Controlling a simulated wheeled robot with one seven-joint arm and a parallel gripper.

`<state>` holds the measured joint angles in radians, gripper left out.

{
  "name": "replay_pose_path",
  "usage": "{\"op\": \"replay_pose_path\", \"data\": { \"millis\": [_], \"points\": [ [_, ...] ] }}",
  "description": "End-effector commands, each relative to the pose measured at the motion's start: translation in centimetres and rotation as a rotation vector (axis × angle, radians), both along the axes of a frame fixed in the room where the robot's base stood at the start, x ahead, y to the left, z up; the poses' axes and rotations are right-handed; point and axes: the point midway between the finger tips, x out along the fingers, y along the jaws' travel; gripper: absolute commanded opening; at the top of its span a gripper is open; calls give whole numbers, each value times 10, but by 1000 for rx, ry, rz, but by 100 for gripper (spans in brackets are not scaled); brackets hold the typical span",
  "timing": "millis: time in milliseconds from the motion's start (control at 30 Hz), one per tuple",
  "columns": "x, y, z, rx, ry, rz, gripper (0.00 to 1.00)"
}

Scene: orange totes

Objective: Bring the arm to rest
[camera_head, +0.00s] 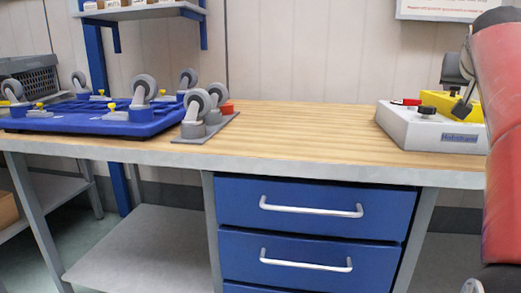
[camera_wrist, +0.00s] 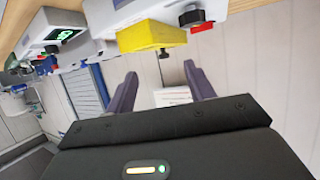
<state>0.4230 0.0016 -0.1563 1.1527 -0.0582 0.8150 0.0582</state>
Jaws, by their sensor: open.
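My gripper (camera_wrist: 160,85) shows in the wrist view with its two dark fingers apart and nothing between them. Past the fingertips the wrist view shows a pale wall and a white sheet (camera_wrist: 172,97), at a tilted angle. The task names no object other than the arm.
A wooden workbench (camera_head: 290,120) with blue drawers (camera_head: 315,212) stands ahead. A blue caster-wheeled platform (camera_head: 90,122) lies on its left. A white device (camera_head: 425,128) with a yellow part (camera_head: 440,103) stands at its right, near my arm. The bench middle is clear.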

Motion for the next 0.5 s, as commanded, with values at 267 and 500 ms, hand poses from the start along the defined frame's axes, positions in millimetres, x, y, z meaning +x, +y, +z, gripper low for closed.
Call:
{"op": "replay_pose_path", "data": {
  "millis": [267, 500],
  "points": [
    [-6, 35, -26, 44, 51, 64, 54],
    [-20, 83, -66, 96, 126, 150, 54]
  ]
}}
